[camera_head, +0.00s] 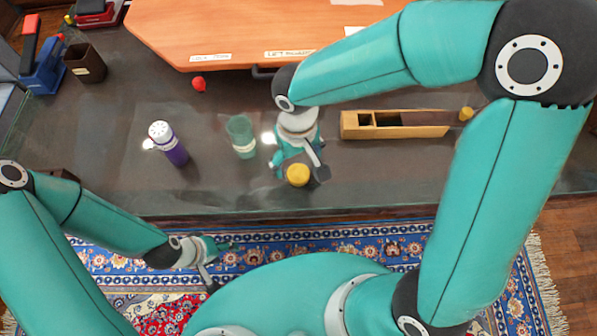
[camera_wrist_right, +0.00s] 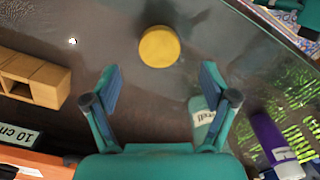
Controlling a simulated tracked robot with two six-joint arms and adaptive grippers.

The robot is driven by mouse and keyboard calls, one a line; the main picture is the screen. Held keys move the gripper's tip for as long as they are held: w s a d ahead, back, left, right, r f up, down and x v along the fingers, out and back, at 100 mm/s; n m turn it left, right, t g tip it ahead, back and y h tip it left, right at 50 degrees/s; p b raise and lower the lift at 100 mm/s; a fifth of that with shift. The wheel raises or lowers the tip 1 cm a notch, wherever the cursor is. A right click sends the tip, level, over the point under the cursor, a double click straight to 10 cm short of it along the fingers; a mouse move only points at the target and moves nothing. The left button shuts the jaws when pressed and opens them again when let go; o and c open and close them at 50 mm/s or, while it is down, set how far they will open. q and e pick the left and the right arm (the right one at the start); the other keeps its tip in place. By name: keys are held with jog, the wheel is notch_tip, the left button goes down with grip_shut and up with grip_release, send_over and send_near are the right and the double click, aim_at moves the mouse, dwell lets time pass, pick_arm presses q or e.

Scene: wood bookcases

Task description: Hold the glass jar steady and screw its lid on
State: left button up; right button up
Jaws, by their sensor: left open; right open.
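The pale green glass jar (camera_head: 241,137) stands upright on the dark table with a light label. Its labelled side also shows in the wrist view (camera_wrist_right: 201,122), partly behind a finger. The round yellow lid (camera_head: 297,175) is apart from the jar, to its right and nearer the table's front edge. My right gripper (camera_head: 302,162) is open over the table close to the lid. In the wrist view the lid (camera_wrist_right: 159,47) appears just beyond the spread fingertips (camera_wrist_right: 160,75), with nothing held. My left gripper (camera_head: 216,262) is open and empty, low in front of the table, against the rug.
A purple bottle with a white cap (camera_head: 168,144) stands left of the jar. A wooden box (camera_head: 395,125) lies to the right. An orange board (camera_head: 220,38) covers the back. A brown cup (camera_head: 85,63) and blue tool (camera_head: 42,67) stand far left.

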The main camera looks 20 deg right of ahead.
aim_at(298, 173)
notch_tip(298, 173, down, 5)
jog(key=shift+s+f, duration=0.1)
dwell(0.4)
jog(key=c, duration=1.1)
jog(key=shift+c, duration=0.2)
notch_tip(298, 173, up, 20)
jog(key=p, duration=0.1)
jog(key=shift+p, duration=0.3)
